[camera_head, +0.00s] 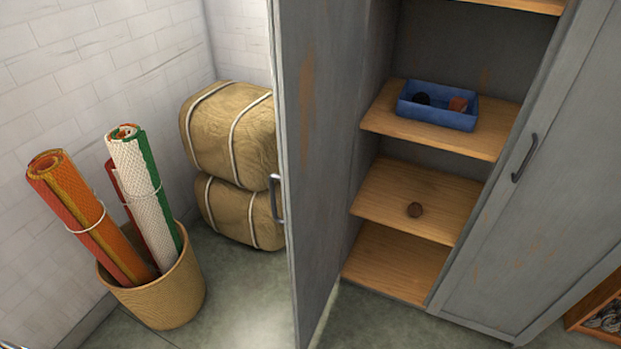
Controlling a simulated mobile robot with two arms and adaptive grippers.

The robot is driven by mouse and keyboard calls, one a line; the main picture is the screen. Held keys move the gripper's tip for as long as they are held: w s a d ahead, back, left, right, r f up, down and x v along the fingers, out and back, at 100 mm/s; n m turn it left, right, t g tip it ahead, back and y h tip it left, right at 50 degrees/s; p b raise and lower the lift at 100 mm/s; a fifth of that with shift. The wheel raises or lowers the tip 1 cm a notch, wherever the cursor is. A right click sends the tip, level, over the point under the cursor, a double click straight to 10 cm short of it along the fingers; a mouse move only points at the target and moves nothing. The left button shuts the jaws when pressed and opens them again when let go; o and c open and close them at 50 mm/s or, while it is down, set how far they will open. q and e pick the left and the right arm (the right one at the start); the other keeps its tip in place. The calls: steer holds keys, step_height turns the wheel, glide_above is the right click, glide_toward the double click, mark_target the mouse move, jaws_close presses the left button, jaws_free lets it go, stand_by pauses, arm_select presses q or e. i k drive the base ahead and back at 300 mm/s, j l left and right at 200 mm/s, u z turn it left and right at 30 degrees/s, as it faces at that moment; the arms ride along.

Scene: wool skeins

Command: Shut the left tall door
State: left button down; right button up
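The left tall door (325,150) is grey metal with rusty patches and stands wide open. It swings out from the left side of the grey cabinet toward me. Its handle (276,199) is on the edge nearest me, facing left. The cabinet's right door (545,170) is shut, with a dark handle (524,158) near its left edge. Inside the open half are wooden shelves (390,187). Neither of my grippers shows in the head view.
A blue tray (437,119) with small dark and reddish items sits on one shelf. Left of the door stand a basket (165,295) of rolled mats and stacked tied bales (232,135). A wooden crate (592,299) is at the right.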

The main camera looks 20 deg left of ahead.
mark_target(316, 49)
steer(key=i+j+z, duration=0.2)
steer(key=j, duration=0.35)
steer(key=j+z, duration=0.25)
steer(key=j, duration=0.3)
steer(key=i+j+z, duration=0.2)
steer(key=j, duration=0.35)
steer(key=k, duration=0.1)
